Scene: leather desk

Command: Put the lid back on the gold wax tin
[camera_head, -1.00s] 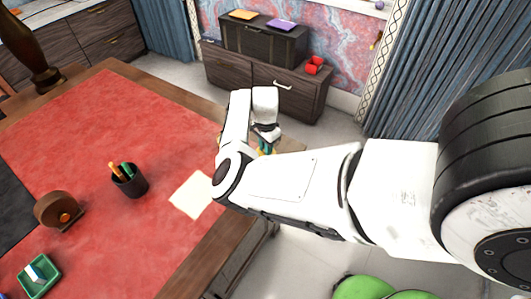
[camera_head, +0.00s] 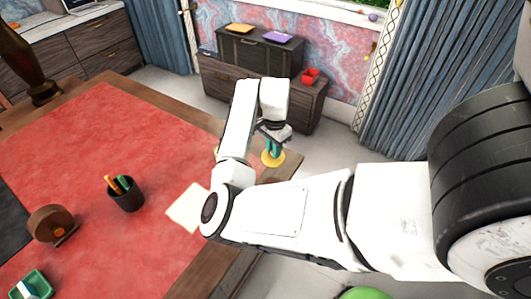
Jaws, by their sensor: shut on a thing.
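My gripper (camera_head: 272,151), with teal fingers, points down near the far right corner of the desk. It is shut on a round gold lid (camera_head: 273,159), which shows as a flat yellow disc below the fingers. The lid appears held above or just past the desk's right edge; its exact height I cannot tell. A small gold patch (camera_head: 219,153) shows just left of my arm on the desk. It may be the gold wax tin, but my arm hides most of it.
The red leather desk (camera_head: 110,135) holds a dark pen cup (camera_head: 126,195), a brown tape dispenser (camera_head: 50,226), a green tray (camera_head: 33,285) and a cream paper (camera_head: 186,208). A dark cabinet (camera_head: 305,103) stands behind.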

